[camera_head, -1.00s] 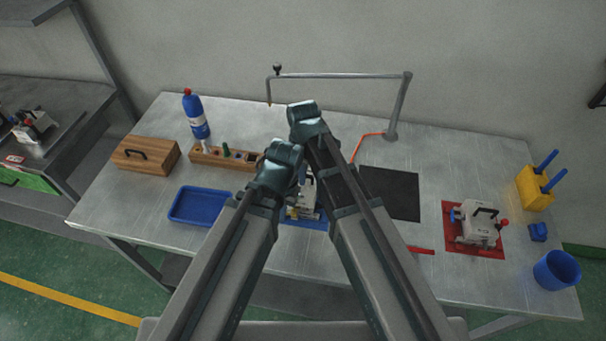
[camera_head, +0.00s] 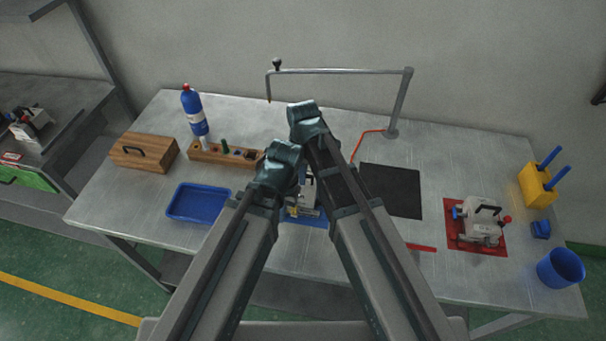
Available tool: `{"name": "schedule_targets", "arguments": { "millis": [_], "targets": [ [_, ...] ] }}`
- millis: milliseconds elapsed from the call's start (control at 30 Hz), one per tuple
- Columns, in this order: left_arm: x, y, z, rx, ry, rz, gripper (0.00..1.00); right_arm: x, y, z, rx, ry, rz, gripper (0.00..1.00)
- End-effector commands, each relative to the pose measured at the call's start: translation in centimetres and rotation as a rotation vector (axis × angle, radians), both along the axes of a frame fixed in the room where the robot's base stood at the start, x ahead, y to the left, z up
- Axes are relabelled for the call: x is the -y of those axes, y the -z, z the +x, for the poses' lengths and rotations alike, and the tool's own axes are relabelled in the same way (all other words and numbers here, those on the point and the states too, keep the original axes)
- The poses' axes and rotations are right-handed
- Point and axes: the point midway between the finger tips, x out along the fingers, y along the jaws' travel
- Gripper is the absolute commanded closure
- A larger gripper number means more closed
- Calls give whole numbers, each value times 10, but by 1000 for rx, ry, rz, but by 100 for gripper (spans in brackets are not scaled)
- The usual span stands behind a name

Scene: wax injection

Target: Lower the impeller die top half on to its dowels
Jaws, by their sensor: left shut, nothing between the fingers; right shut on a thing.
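A grey metal die (camera_head: 308,196) sits on a blue mat (camera_head: 317,221) at the middle front of the bench. It shows only in the gap between my arms, so its dowels and the fit of its halves are hidden. My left gripper (camera_head: 280,165) is in front of and above the die, shut and empty; its fingertips are hidden. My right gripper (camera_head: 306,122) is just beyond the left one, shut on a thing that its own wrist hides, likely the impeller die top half.
A second die (camera_head: 480,229) stands on a red mat at the right. A blue tray (camera_head: 198,203), wooden rack (camera_head: 215,154), wooden box (camera_head: 143,152) and bottle (camera_head: 195,112) are left. A bent pipe stand (camera_head: 400,105) rises behind a black mat (camera_head: 392,190). A blue cup (camera_head: 561,268) is at right.

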Motion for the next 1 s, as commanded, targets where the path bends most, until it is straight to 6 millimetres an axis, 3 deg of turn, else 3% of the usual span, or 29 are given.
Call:
{"name": "schedule_targets", "arguments": {
  "millis": [333,367,400,567,1000],
  "targets": [
    [0,8,0,0,0,0,100,0,8,0,0,0,0,100],
    [0,8,0,0,0,0,100,0,8,0,0,0,0,86],
    [0,7,0,0,0,0,100,0,7,0,0,0,0,79],
    [0,7,0,0,0,0,100,0,7,0,0,0,0,53],
    [0,3,0,0,-1,0,100,0,2,0,0,0,0,53]
  ]
}}
